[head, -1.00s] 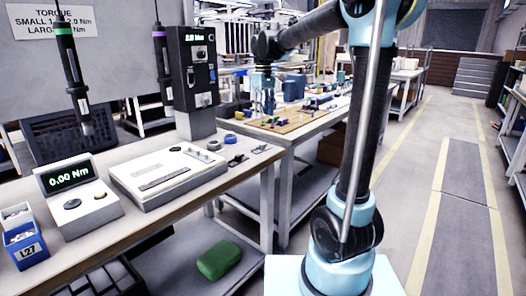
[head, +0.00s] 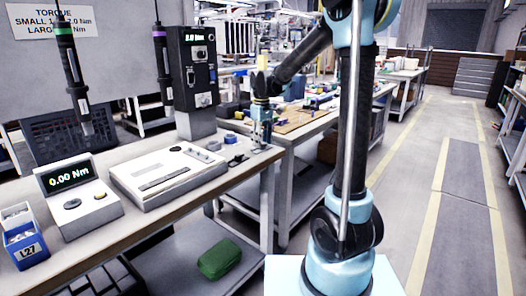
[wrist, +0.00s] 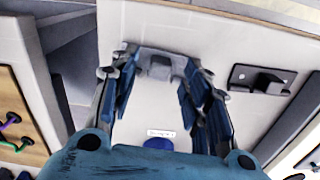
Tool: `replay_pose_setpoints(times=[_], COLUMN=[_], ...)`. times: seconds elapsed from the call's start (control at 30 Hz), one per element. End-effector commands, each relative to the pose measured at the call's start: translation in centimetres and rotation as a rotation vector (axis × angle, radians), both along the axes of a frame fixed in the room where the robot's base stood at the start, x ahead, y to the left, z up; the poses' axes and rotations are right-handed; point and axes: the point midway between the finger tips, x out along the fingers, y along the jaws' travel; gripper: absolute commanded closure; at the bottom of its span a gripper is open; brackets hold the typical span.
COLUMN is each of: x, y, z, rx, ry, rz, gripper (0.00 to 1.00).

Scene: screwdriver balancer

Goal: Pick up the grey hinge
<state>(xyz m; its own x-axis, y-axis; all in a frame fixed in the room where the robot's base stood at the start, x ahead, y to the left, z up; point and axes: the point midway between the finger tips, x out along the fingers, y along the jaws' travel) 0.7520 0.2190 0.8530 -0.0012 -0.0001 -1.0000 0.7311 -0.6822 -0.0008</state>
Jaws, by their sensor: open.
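The grey hinge (wrist: 160,67) lies on the pale bench top in the wrist view, between the far ends of my gripper's two blue fingers. A darker hinge (wrist: 262,79) lies to the right, outside the fingers; a dark hinge also shows in the head view (head: 237,160). My gripper (wrist: 156,80) is open, with a finger on each side of the grey hinge. In the head view my gripper (head: 261,146) points down over the bench's right end and covers the grey hinge. I cannot tell whether the fingers touch it.
Screwdrivers hang at left. A second bench (head: 315,122) with parts stands behind. The aisle at right is clear.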

Motion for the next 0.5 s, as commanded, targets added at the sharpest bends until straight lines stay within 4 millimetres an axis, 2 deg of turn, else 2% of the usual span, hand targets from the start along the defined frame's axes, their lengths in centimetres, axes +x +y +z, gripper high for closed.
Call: replay_pose_setpoints(times=[0.13, 0.4, 0.43, 0.5], x=[0.0, 0.0, 0.0, 0.0], y=[-0.1, -0.1, -0.1, -0.1], z=[-1.4, -1.6, -1.6, -1.6], rx=[0.000, 0.000, 0.000, 0.000], ry=[0.000, 0.000, 0.000, 0.000], rz=[0.000, 0.000, 0.000, 0.000], gripper=[0.57, 0.57, 0.59, 0.75])
